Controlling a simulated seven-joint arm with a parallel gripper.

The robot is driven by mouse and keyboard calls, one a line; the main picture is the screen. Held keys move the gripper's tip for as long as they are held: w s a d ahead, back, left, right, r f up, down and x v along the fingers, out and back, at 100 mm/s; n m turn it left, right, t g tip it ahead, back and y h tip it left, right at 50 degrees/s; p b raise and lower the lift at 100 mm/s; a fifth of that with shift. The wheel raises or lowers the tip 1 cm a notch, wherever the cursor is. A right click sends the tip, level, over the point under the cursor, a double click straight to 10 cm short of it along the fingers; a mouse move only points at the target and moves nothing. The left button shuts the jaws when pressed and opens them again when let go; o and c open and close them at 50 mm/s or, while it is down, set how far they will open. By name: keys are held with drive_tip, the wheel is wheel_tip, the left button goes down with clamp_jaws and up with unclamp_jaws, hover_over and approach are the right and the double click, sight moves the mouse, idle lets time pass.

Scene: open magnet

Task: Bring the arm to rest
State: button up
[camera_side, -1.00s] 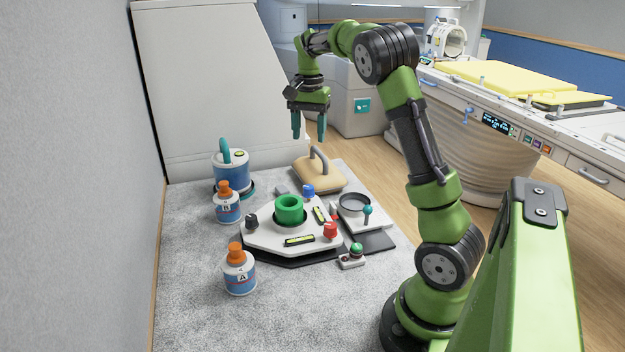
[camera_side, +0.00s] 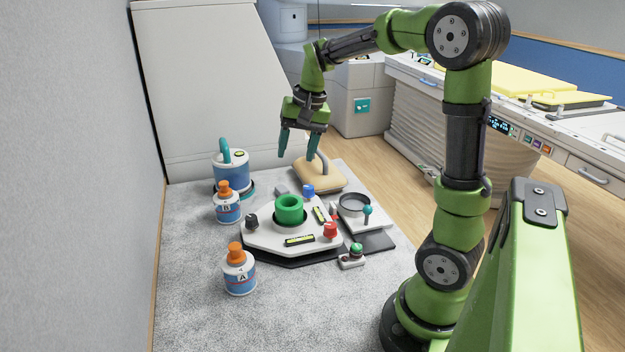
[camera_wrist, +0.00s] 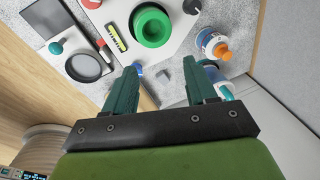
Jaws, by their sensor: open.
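My gripper (camera_side: 298,150) hangs open and empty, its two teal fingers pointing down. It is in the air above and behind the white console (camera_side: 265,238), near the tan block with a grey handle (camera_side: 320,178). The wrist view also shows my gripper (camera_wrist: 163,90) open, with nothing held between the fingers. The console carries a green ring (camera_side: 289,207), which also shows in the wrist view (camera_wrist: 151,25). My arm is bent, with its elbow raised at the upper right.
Bottle A (camera_side: 239,272) and bottle B (camera_side: 226,205) stand on the grey mat (camera_side: 200,322). A blue-white canister (camera_side: 231,172) stands behind them. A tray with a round dish (camera_side: 355,205) and a small button box (camera_side: 352,258) lie right of the console. The mat's front is clear.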

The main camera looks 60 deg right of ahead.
drive_tip(key=s+a+r+n+t, duration=0.1)
drive_tip(key=s+a+n+t, duration=0.1)
drive_tip(key=s+a, duration=0.4)
drive_tip(key=s+a+r+n+t+y, duration=0.1)
drive_tip(key=s+a+n, duration=0.4)
drive_tip(key=a, duration=0.7)
drive_tip(key=shift+s+a+r+t, duration=0.2)
drive_tip(key=shift+s+t, duration=0.15)
drive_tip(key=shift+t, duration=0.35)
